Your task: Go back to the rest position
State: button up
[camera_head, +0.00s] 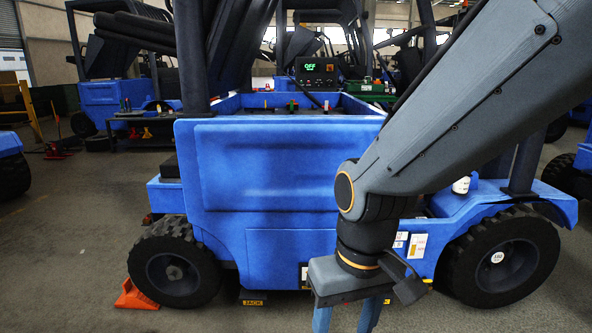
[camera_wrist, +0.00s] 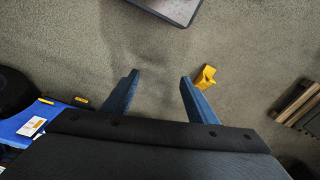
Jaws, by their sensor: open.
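My gripper (camera_head: 346,314) hangs at the end of my grey arm at the lower right of the head view, pointing down in front of the blue forklift (camera_head: 262,165). In the wrist view its two blue fingers (camera_wrist: 160,95) are spread apart with nothing between them, above the bare grey floor. In the head view the fingertips run out of the bottom of the picture. My arm hides part of the forklift's right side.
An orange wheel chock (camera_head: 134,296) lies by the forklift's left wheel (camera_head: 174,264). A yellow chock-like piece (camera_wrist: 205,77) lies on the floor right of the fingers. A dark-framed tray (camera_wrist: 178,8) and wooden slats (camera_wrist: 296,103) are nearby.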

jog(key=s+d+r+m+p, duration=0.2)
jog(key=d+r+p, duration=1)
jog(key=p, duration=0.6)
notch_tip(320, 180, up, 3)
jog(key=shift+s+f+m+h, duration=0.1)
jog(key=shift+s+m+h, duration=0.1)
jog(key=shift+m+h, duration=0.35)
